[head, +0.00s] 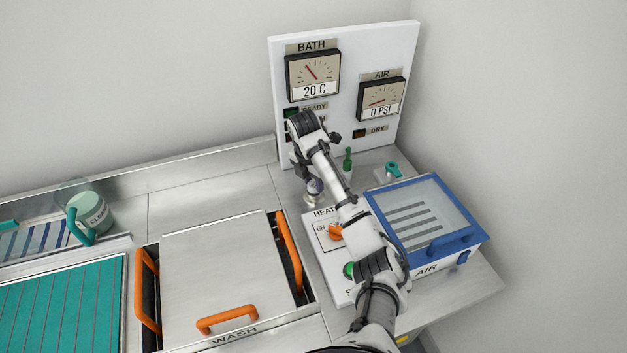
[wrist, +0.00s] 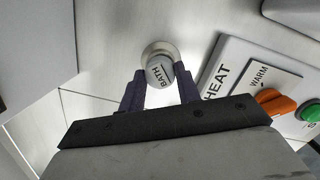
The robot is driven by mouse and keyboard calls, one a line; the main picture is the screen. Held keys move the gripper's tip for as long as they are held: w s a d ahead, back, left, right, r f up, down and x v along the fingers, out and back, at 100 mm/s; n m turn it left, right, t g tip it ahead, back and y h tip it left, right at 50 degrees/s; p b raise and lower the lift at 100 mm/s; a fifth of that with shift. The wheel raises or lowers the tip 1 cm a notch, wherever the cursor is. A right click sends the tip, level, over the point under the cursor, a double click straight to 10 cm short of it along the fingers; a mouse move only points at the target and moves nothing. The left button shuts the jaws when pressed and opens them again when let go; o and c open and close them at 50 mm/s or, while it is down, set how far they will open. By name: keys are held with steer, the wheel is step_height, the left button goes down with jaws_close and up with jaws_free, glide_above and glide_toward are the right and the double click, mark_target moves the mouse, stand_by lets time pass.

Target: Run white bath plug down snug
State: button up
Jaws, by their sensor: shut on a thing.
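The white bath plug (wrist: 158,71), marked BATH on its top, stands in a round metal seat (wrist: 153,50) on the steel counter. My gripper (wrist: 160,80) has its two dark fingers on either side of the plug and is shut on it. In the head view my gripper (head: 313,182) points down at the counter behind the HEAT panel, and my arm hides part of it. I cannot tell how deep the plug sits in its seat.
The HEAT panel (wrist: 235,68) with an orange knob (wrist: 276,103) is close to the right. A green-handled valve (head: 348,160) and a blue-framed AIR box (head: 428,216) stand further right. A gauge board (head: 350,75) rises behind. The lidded WASH basin (head: 220,265) lies left.

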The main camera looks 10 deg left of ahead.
steer(key=shift+m, duration=0.9)
steer(key=shift+m, duration=0.9)
steer(key=shift+h, duration=0.3)
steer(key=shift+a+m, duration=0.1)
steer(key=shift+m, duration=0.3)
steer(key=shift+m+g, duration=0.3)
steer(key=shift+m, duration=0.1)
steer(key=shift+m, duration=0.9)
